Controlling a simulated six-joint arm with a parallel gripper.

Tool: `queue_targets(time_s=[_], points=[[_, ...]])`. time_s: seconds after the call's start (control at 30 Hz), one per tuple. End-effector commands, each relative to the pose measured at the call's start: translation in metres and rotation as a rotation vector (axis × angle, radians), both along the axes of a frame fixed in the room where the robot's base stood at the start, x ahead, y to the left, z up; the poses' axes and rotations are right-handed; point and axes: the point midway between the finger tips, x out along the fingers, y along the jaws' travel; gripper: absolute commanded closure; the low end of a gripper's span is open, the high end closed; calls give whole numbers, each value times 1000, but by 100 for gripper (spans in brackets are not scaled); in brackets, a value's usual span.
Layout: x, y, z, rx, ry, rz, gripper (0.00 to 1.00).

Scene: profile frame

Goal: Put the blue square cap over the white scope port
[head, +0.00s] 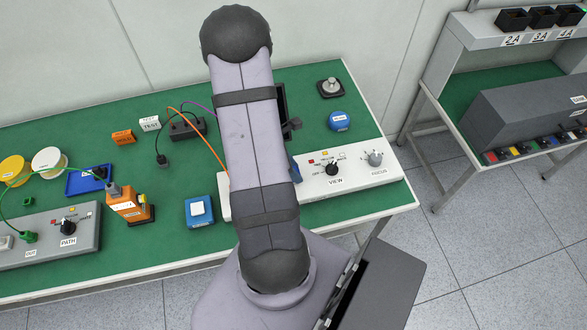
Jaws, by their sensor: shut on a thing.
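My gripper is hidden behind my own arm, which crosses the middle of the head view, so its hold cannot be seen. A small blue piece (294,169) shows at the right edge of my arm, beside the white box (313,188) marked VIEW and FOCUS. Most of the piece is hidden, and I cannot tell if it is the square cap. The white box lies near the bench's front edge and its middle is covered by my arm. No scope port can be made out; it may be behind the arm.
On the green bench (150,185), a blue squarish box (199,212) and an orange device (128,206) stand left of my arm. A round blue container (340,120) and a dark plate with a metal knob (330,88) lie at the right. A grey PATH box (50,238) is front left.

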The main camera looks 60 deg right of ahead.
Motion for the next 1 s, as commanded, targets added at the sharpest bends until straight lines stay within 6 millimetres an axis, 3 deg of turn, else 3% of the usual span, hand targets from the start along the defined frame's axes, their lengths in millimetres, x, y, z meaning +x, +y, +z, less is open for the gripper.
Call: queue_targets(time_s=[1.0], points=[[0, 0, -15, 0, 0, 1, 90]])
